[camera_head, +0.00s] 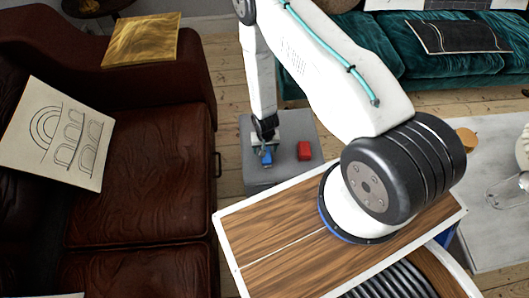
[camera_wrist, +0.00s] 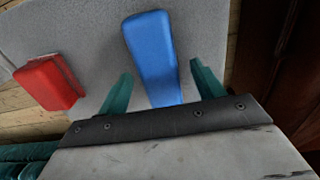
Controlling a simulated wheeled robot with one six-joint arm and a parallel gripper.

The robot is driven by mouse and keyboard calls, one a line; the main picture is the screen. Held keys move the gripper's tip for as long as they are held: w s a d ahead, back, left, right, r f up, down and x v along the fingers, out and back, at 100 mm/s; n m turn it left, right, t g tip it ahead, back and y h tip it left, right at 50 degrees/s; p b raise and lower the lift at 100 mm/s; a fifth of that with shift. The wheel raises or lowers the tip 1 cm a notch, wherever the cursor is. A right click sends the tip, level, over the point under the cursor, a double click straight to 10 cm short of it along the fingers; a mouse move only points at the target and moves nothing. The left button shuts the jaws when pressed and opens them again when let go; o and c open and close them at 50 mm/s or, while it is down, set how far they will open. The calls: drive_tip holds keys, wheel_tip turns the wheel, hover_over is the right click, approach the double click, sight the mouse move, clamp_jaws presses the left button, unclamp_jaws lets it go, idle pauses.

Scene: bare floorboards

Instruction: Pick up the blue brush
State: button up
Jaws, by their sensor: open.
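The blue brush (camera_wrist: 152,55) lies on a small grey table, its visible part a plain blue block. In the wrist view it runs between the two green fingers of my gripper (camera_wrist: 160,85), which are apart, with a gap on each side of it. Its near end is hidden behind the gripper's dark edge. In the head view the blue brush (camera_head: 266,157) shows just below my gripper (camera_head: 262,146), partly covered by it. I cannot tell the exact height of the fingers above the tabletop.
A red block (camera_head: 304,150) sits on the grey table (camera_head: 288,172), right of the brush; it is at left in the wrist view (camera_wrist: 48,82). A brown leather sofa (camera_head: 140,180) stands close on the left. A teal sofa (camera_head: 440,65) is at the back, and a pale table (camera_head: 490,235) on the right.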

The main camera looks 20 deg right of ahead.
drive_tip(key=shift+f, duration=0.75)
drive_tip(key=c, duration=1.2)
drive_tip(key=shift+r, duration=0.15)
drive_tip(key=shift+r, duration=0.55)
wheel_tip(320, 180, up, 2)
drive_tip(key=shift+r, duration=0.1)
drive_tip(key=s+r, duration=0.1)
drive_tip(key=s, duration=1.5)
drive_tip(key=shift+r, duration=0.25)
